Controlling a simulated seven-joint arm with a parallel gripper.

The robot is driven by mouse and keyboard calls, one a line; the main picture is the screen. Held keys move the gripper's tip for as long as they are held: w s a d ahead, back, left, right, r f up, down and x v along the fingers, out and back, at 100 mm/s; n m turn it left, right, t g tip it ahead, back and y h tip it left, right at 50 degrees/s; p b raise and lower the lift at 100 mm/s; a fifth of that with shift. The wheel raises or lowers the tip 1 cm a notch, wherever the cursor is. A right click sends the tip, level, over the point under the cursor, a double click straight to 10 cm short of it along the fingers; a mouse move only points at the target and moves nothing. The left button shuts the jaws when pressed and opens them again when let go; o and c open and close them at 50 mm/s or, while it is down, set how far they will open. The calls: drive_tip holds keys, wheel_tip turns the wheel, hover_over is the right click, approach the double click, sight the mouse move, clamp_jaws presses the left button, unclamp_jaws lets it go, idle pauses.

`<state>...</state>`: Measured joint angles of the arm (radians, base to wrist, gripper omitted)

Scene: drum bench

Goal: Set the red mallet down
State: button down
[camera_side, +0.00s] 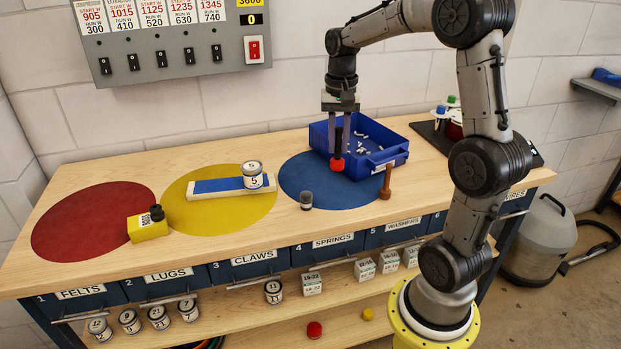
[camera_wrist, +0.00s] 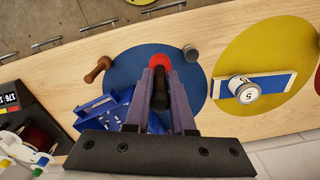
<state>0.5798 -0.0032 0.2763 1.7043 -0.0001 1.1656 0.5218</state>
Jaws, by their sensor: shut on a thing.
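The red mallet has a red head (camera_side: 337,165) and a black handle. My gripper (camera_side: 339,135) is shut on the handle, and the mallet hangs upright with its head down. It is over or at the blue disc (camera_side: 300,186), in front of the blue bin; I cannot tell whether the head touches the bench. In the wrist view the red head (camera_wrist: 160,62) shows beyond the fingertips of my gripper (camera_wrist: 160,88), over the blue disc (camera_wrist: 125,65).
A blue bin (camera_side: 385,157) with small white pieces stands close beside my gripper. A can (camera_side: 252,175) rests on a blue-topped board. The yellow disc (camera_side: 180,205) and red disc (camera_side: 85,222) lie left.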

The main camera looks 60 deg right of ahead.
drive_tip(key=shift+w+d+f, duration=1.2)
drive_tip(key=shift+w+f, duration=0.65)
drive_tip(key=shift+f, duration=0.3)
drive_tip(key=shift+w+d+f, duration=1.25)
drive_tip(key=shift+w+f, duration=0.65)
drive_tip(key=shift+f, duration=0.2)
drive_tip(key=shift+w+d+f, duration=1.2)
drive_tip(key=shift+w+f, duration=0.65)
drive_tip(key=shift+f, duration=0.3)
drive_tip(key=shift+f, duration=0.2)
drive_tip(key=c, duration=0.8)
unclamp_jaws()
drive_tip(key=shift+o, duration=0.2)
